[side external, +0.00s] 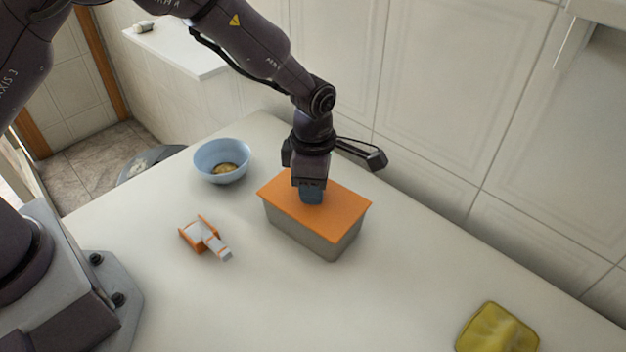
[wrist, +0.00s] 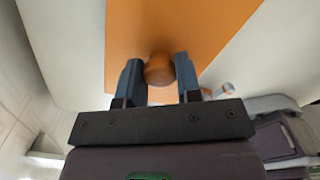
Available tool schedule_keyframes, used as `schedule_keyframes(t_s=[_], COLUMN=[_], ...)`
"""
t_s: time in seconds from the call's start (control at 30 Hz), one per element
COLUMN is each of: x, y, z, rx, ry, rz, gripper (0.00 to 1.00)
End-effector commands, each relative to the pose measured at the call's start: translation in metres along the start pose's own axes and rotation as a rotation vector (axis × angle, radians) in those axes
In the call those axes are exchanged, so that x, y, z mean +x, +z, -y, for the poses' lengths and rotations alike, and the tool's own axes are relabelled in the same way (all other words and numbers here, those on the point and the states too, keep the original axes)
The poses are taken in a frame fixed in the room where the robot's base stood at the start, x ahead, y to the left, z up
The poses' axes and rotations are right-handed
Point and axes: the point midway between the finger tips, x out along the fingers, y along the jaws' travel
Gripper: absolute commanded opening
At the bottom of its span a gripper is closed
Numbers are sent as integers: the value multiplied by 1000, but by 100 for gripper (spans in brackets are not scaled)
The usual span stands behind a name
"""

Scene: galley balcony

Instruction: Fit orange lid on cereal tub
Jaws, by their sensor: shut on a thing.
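The orange lid (side external: 335,206) lies flat over the top of the grey cereal tub (side external: 312,238), and its edges look lined up with the tub's rim. I cannot tell whether it is pressed fully down. The lid fills the upper middle of the wrist view (wrist: 190,30), with its round orange knob (wrist: 159,68) between my fingers. My gripper (side external: 312,195) points down over the lid and is shut on that knob; the fingers also show in the wrist view (wrist: 160,80). The knob is hidden behind the fingers in the side view.
A blue bowl (side external: 208,160) with some brownish food stands behind and left of the tub. A small orange and white object (side external: 205,238) lies left of the tub. A folded yellow cloth (side external: 497,330) lies at the front right. The wall is close behind; the table's front middle is clear.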

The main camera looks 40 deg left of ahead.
Motion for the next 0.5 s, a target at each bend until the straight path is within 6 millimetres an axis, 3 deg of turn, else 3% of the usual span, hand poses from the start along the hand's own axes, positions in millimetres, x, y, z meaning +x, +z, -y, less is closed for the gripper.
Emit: schedule_keyframes(t_s=[0.47,0.5], x=[7,7], y=[0,0], z=[0,0], rx=[0,0], ry=[1,1], rz=[1,1], gripper=[7,36])
